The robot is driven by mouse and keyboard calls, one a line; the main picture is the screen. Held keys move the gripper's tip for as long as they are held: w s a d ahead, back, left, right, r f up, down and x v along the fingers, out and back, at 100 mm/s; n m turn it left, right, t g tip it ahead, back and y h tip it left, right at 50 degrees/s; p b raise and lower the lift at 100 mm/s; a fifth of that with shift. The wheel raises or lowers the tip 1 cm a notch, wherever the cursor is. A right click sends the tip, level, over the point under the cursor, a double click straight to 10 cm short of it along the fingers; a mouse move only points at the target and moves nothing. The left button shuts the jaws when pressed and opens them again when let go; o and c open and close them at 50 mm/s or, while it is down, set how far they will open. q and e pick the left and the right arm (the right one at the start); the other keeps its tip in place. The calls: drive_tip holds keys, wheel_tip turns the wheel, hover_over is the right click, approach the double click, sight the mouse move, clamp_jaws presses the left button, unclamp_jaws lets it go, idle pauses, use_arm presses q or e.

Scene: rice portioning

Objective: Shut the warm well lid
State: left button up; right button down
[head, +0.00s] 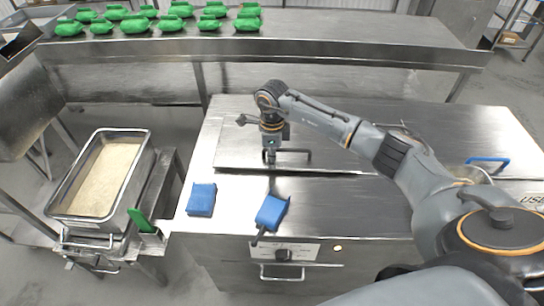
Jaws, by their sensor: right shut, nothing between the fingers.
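The warm well lid (235,146) looks like a flat steel plate with a dark bar handle (296,151), lying level on the steel counter. No open well shows beside it, but my right arm covers part of its right side. My right gripper (270,161) points down at the handle's left end, shut with nothing in it. I cannot tell whether it touches the handle or the lid. My left gripper is out of view.
A deep pan (66,188) of rice stands left, near a green handle (141,220). Green items (172,23) line the back table. A blue handle (488,160) is at right.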

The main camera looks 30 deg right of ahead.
drive_tip(key=shift+s+f+t+h+b, duration=0.1)
drive_tip(key=shift+f+t+h+b, duration=0.25)
drive_tip(key=shift+f+b, duration=0.9)
drive_tip(key=shift+s+a+r, duration=0.15)
drive_tip(key=shift+s+r, duration=0.05)
drive_tip(key=shift+s, duration=0.1)
